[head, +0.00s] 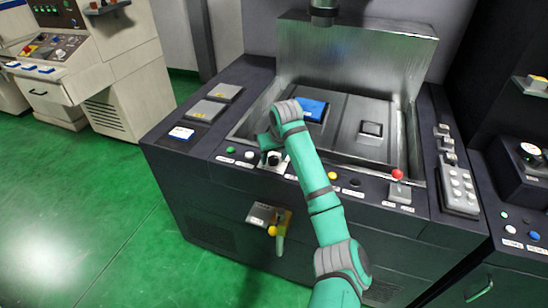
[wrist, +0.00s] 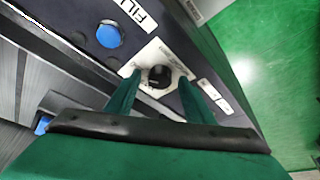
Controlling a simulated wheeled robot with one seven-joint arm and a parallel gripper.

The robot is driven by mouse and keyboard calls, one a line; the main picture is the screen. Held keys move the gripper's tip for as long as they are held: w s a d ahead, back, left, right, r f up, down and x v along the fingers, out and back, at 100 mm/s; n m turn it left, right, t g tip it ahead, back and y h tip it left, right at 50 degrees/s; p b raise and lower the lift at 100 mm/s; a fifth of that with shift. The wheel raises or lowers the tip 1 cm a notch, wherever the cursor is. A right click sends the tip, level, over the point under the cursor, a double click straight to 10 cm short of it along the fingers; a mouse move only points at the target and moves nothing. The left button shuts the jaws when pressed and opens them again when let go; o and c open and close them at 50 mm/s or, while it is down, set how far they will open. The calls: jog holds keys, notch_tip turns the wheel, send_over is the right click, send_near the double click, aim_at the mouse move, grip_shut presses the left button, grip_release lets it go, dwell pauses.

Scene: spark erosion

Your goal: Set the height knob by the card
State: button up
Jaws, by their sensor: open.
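A black round knob (wrist: 158,76) sits on a white marked plate (wrist: 171,57) in the wrist view. My gripper (wrist: 160,78) is open, with one green finger on each side of the knob. I cannot tell whether the fingers touch it. In the head view the knob (head: 274,159) is on the machine's front panel, just below the end of my arm.
A blue button (wrist: 109,36) is beside the knob plate. A metal basin (head: 350,125) holding a blue block (head: 312,109) lies behind the panel. A red knob (head: 397,174) stands at the right. A yellow-handled fitting (head: 273,230) projects from the front. Green floor is free at left.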

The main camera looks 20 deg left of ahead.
jog(key=shift+w+f, duration=0.15)
jog(key=shift+f, duration=0.05)
jog(key=c, duration=1)
jog(key=shift+c, duration=0.2)
